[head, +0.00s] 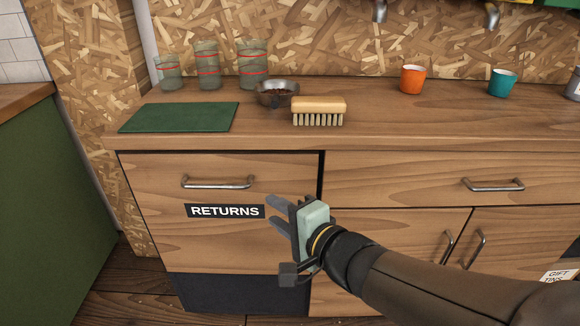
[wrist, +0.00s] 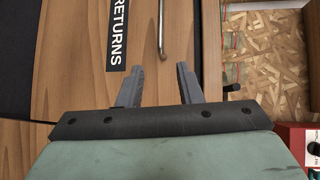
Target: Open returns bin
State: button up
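The returns bin is a wooden pull-out front (head: 160,235) with a black RETURNS label (head: 225,211) and a metal bar handle (head: 217,183) above it. The front looks closed, flush with the cabinet. My gripper (head: 273,210) is in front of it, right of the label and lower right of the handle. In the wrist view my gripper (wrist: 158,80) has its two fingers apart with nothing between them. The handle (wrist: 162,30) lies beyond the fingertips, apart from them. The label (wrist: 115,35) also shows there, turned sideways.
The counter above holds a green mat (head: 180,117), a brush (head: 319,110), a small metal bowl (head: 277,93), glass jars (head: 207,66), an orange cup (head: 412,79) and a teal cup (head: 502,83). A drawer handle (head: 492,185) and door handles (head: 476,250) are at right.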

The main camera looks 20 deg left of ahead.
aim_at(219, 188)
jog(key=shift+g+y, duration=0.5)
jog(key=shift+y, duration=0.1)
jog(key=p+x, duration=0.1)
jog(key=x, duration=0.5)
jog(key=s+p+x, duration=0.1)
jog(key=x, duration=0.5)
jog(key=p+x, duration=0.1)
jog(key=x, duration=0.5)
jog(key=shift+s+a+f, duration=0.1)
jog(key=shift+s+a, duration=0.2)
grip_shut()
